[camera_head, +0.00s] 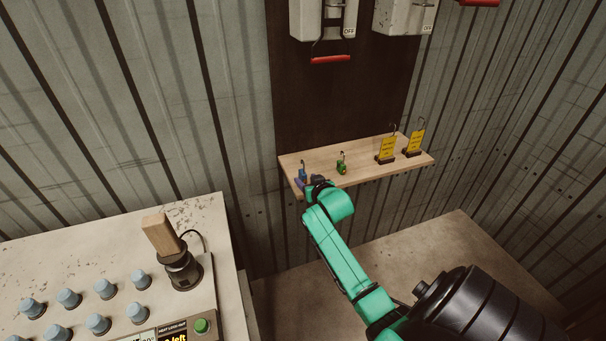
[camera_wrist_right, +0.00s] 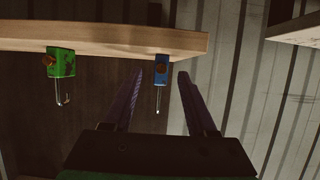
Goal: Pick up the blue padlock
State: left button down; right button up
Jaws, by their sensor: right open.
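The small blue padlock (camera_head: 302,173) stands on the wooden shelf (camera_head: 318,163), near its left end, with its shackle up. In the right wrist view, which is upside down, the blue padlock (camera_wrist_right: 161,70) appears between the tips of my right gripper's two purple fingers (camera_wrist_right: 160,82). The fingers are apart and hold nothing. In the head view my right gripper (camera_head: 301,183) is at the shelf's front left edge, very close to the padlock. I cannot tell whether the padlock is fully between the fingers or just beyond them. My left gripper is not in view.
A green padlock (camera_head: 342,168) stands right of the blue one; it also shows in the wrist view (camera_wrist_right: 61,63). Yellow tags (camera_head: 387,149) stand farther right. Switch boxes (camera_head: 325,18) hang above on a dark panel. A control console (camera_head: 100,250) is at lower left.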

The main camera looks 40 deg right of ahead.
jog(key=shift+x, duration=1.2)
jog(key=shift+s+a, duration=0.1)
grip_shut()
